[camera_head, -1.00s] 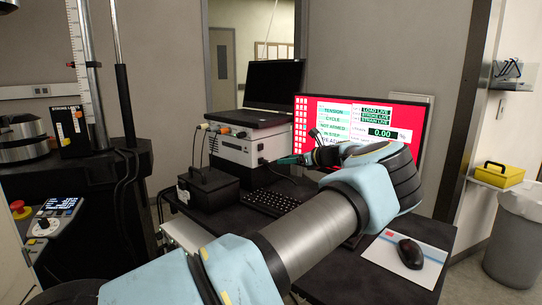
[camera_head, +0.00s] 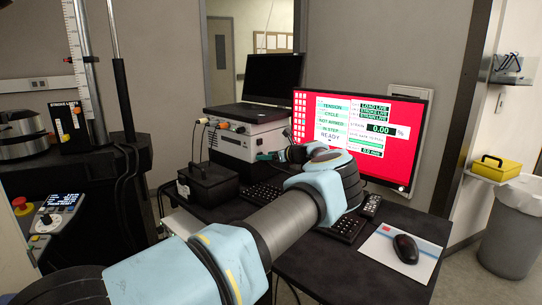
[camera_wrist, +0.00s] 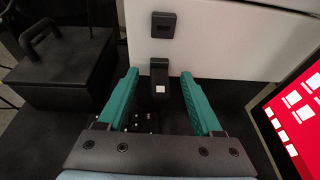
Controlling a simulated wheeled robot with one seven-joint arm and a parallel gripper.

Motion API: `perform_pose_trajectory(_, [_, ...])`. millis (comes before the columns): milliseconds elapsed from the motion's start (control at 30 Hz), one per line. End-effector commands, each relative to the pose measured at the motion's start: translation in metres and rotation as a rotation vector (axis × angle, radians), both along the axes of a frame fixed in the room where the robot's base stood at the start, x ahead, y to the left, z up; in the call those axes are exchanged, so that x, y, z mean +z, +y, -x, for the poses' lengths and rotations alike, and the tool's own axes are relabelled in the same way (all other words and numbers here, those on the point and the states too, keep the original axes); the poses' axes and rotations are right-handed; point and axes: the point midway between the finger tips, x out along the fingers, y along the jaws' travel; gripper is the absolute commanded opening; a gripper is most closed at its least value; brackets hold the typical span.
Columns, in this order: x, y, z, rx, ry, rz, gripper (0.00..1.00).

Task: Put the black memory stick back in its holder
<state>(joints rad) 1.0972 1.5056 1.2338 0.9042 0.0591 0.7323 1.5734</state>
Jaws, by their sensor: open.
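My gripper (camera_wrist: 158,88) is open, with its two teal fingers spread apart. It also shows in the head view (camera_head: 266,156), in front of the white instrument box. In the wrist view, a small black block with a white square label (camera_wrist: 159,68) appears between the fingers, near the foot of the white panel. It looks like the memory stick, but I cannot tell for sure. Both fingers look clear of it. Above it, a small black square fitting (camera_wrist: 164,25) sits on the white panel. I cannot tell whether this is the holder.
A black box with a handle (camera_head: 208,186) stands left of my gripper. The red monitor (camera_head: 413,145) is to the right. A keyboard (camera_head: 343,228) lies below my arm, and a mouse (camera_head: 406,249) on a pad is at the right. A laptop (camera_head: 273,78) tops the white instrument box (camera_head: 264,143).

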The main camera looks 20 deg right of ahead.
Motion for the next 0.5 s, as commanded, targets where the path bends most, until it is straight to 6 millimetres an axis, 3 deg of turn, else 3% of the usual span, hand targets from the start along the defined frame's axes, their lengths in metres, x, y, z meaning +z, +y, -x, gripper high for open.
perform_pose_trajectory(167, [0.0001, -0.0001, -0.0001, 0.000, 0.000, 0.000, 0.67])
perform_pose_trajectory(500, [0.0004, -0.0002, 0.0001, 0.000, 0.000, 0.001, 0.30])
